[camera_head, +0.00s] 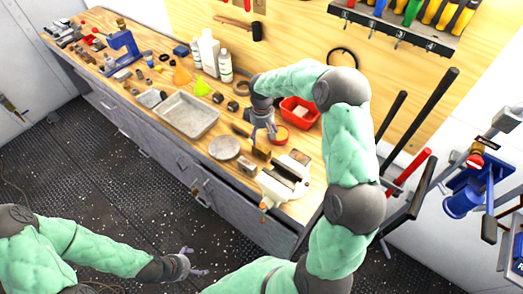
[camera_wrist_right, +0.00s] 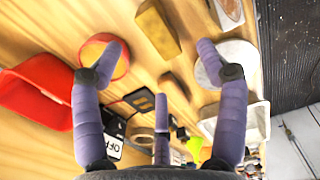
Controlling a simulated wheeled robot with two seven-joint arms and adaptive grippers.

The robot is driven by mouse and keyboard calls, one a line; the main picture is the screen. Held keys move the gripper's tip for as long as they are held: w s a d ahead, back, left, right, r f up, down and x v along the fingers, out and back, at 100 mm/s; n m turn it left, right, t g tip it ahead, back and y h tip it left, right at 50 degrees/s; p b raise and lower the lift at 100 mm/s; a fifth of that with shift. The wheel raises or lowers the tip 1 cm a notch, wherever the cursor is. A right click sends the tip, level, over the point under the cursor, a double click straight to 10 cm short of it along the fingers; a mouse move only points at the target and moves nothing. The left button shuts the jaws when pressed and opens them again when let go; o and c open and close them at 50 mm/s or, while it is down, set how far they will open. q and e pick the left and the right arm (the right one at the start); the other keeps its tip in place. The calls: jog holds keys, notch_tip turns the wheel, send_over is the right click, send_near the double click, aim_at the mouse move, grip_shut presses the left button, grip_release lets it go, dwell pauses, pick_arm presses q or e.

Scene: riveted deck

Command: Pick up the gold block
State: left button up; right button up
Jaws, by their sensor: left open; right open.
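The gold block (camera_head: 261,153) lies on the wooden workbench near its front edge. In the right wrist view the gold block (camera_wrist_right: 158,29) shows at the top middle, ahead of my fingertips and roughly centred between them. My right gripper (camera_head: 265,131) is above the bench, just behind the block in the head view. In its wrist view the right gripper (camera_wrist_right: 160,54) has its fingers spread with nothing held between them. My left gripper (camera_head: 198,266) is open and empty, low over the dark floor in front of the bench.
A red-rimmed round dish (camera_head: 281,140) and a red bin (camera_head: 301,119) are close to my right gripper. A round grey plate (camera_head: 224,147) and a metal tray (camera_head: 187,116) lie to the left. Tools and bottles crowd the bench (camera_head: 240,174) back and left.

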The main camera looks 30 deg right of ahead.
aim_at(262, 146)
jog(key=shift+w+d+f+b, duration=0.15)
jog(key=shift+w+f+b, duration=0.15)
jog(key=shift+f, duration=0.2)
jog(key=shift+w+d+f+b, duration=0.15)
jog(key=shift+f+b, duration=0.1)
jog(key=shift+f, duration=0.25)
notch_tip(262, 146, down, 6)
jog(key=shift+s+f+b, duration=0.1)
jog(key=shift+f+b, duration=0.15)
jog(key=shift+b, duration=0.2)
notch_tip(262, 146, down, 4)
jog(key=shift+d+r+b, duration=0.1)
jog(key=shift+b, duration=0.2)
jog(key=c, duration=1.3)
grip_shut()
jog(key=shift+r, duration=0.15)
